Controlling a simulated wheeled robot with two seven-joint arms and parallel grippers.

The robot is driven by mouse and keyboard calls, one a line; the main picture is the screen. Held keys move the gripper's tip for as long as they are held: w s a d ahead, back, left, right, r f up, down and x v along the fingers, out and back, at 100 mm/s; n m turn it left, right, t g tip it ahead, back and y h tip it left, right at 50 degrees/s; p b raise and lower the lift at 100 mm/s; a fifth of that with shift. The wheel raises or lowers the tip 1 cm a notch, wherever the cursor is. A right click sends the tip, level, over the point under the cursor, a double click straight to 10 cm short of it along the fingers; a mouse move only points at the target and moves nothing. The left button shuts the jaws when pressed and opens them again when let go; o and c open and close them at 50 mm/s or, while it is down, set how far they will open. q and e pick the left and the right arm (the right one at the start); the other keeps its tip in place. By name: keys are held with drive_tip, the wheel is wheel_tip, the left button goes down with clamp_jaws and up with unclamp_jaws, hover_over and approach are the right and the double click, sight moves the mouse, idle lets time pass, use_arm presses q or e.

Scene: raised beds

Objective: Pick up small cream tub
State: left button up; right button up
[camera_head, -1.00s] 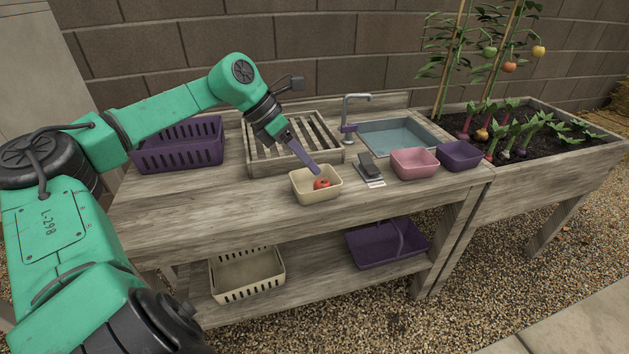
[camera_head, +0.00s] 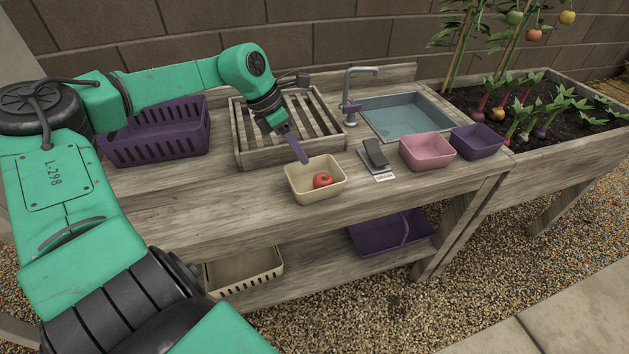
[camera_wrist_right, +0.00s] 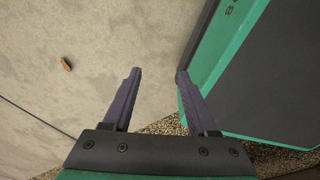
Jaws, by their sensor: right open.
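The small cream tub (camera_head: 318,194) stands upright on the wooden bench near its front edge, with a red tomato (camera_head: 323,180) inside. My left gripper (camera_head: 304,158) points down at the tub's back rim; its purple fingers overlap in the view, so I cannot tell their gap or whether they touch the rim. My right gripper (camera_wrist_right: 158,72) is open and empty in the right wrist view, over pale paving, away from the tub. It is not in the head view.
A slatted wooden tray (camera_head: 240,135) and purple basket (camera_head: 155,150) stand behind the tub. A scale (camera_head: 374,155), pink tub (camera_head: 427,152), purple tub (camera_head: 477,142) and sink basin (camera_head: 405,116) are to its right. The bench front left of the tub is clear.

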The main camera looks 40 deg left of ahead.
use_arm(q)
drive_tip(key=x, duration=0.4)
drive_tip(key=shift+w+f, duration=0.1)
drive_tip(key=shift+f, duration=0.05)
drive_tip(key=shift+f+b, duration=0.2)
drive_tip(key=shift+b, duration=0.4)
clamp_jaws()
idle(1.5)
